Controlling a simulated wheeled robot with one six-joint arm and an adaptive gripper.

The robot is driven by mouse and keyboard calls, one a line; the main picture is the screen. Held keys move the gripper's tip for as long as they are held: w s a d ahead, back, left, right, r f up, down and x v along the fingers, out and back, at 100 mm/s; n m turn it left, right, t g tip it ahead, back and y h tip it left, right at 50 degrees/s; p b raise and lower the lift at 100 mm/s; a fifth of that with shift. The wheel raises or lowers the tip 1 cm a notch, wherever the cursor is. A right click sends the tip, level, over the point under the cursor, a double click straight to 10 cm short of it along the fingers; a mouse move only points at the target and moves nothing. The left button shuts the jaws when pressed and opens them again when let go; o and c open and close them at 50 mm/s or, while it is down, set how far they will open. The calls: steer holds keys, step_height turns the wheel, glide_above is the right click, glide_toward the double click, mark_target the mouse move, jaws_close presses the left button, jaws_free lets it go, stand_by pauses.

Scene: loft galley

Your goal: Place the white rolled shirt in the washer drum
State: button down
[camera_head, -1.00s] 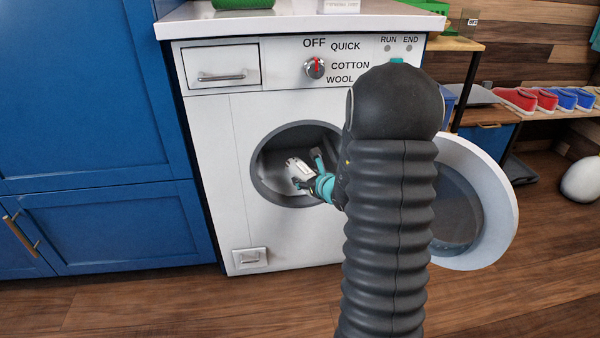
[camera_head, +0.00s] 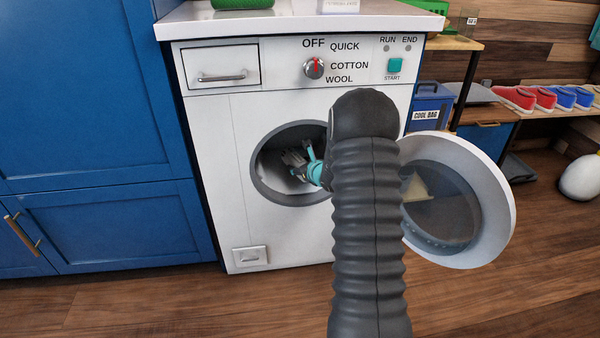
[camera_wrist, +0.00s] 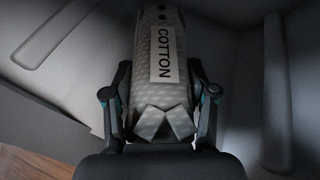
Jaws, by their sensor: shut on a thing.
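The washer (camera_head: 222,150) is white, with its round front opening uncovered. The door (camera_head: 478,205) is swung open to the right. My gripper (camera_head: 302,160) is inside the drum opening, partly hidden by the rim and my arm. In the wrist view the white rolled shirt (camera_wrist: 164,88), patterned and with a COTTON label and a collar, sits between the two fingers of my gripper (camera_wrist: 160,100). The fingers are shut on it near the collar end. The grey drum wall (camera_wrist: 232,60) with raised ribs surrounds it. In the head view the shirt is hard to make out.
The dial (camera_head: 314,69) points near OFF, and a teal START button (camera_head: 395,65) is at the panel's right. Blue cabinets (camera_head: 90,120) stand at the left. A cool bag (camera_head: 428,108) and shoes (camera_head: 540,98) are at the right. Wood floor in front is clear.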

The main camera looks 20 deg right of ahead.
step_height(320, 180, down, 3)
steer(key=shift+r, duration=0.2)
steer(key=shift+w+f, duration=0.15)
steer(key=shift+w, duration=0.05)
steer(key=shift+c, duration=1.5)
jaws_free()
